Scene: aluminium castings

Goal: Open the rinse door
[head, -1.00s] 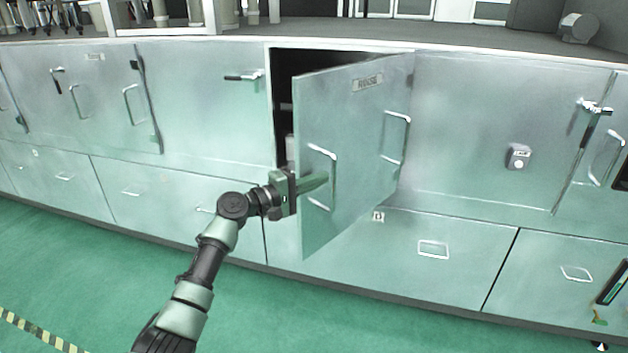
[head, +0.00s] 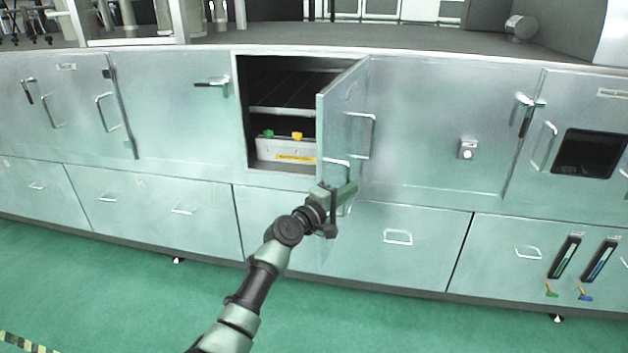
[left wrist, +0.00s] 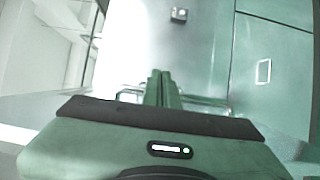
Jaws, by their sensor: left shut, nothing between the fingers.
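The rinse door (head: 347,120) stands wide open, swung out from its right-hand side and seen nearly edge-on. Its label is too foreshortened to read now. A bar handle (head: 361,136) shows on the door, with part of another lower down behind my gripper. My left gripper (head: 343,192) is at the door's lower part, shut and empty, with its fingers pointing right. Whether it touches the door is hard to tell. In the left wrist view its closed fingers (left wrist: 163,88) lie by a metal bar. My right gripper is not in view.
The opened compartment (head: 280,85) holds a shelf and a pale box (head: 284,150) with green and yellow parts on top. A small grey box (head: 467,149) sits on the panel to the right. Drawers (head: 397,237) run below. The green floor in front is clear.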

